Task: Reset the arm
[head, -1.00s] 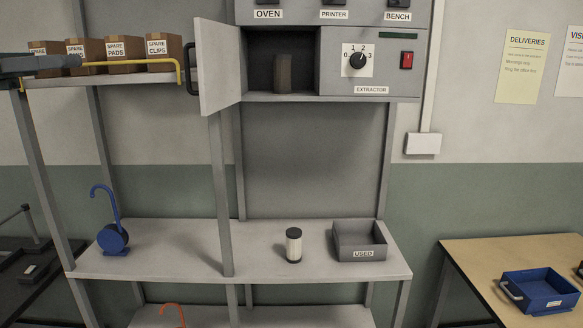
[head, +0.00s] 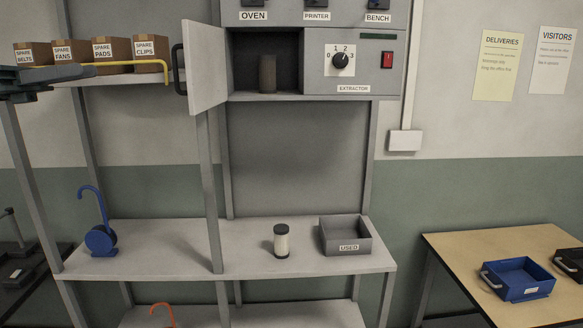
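My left gripper (head: 45,85) reaches in from the left edge, at the height of the upper shelf and in front of its left end. Its fingers are dark and seen from the side, and I cannot make out whether they are apart or together. My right gripper is out of view. A white canister with dark ends (head: 282,241) stands upright on the middle shelf. A brownish cylinder (head: 268,74) stands inside the open compartment of the grey extractor cabinet (head: 352,72). The cabinet door (head: 204,68) is swung open to the left.
A grey bin marked USED (head: 330,243) and a blue hooked object (head: 100,238) are on the middle shelf (head: 170,255). A blue tray (head: 518,280) lies on the wooden table at right.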

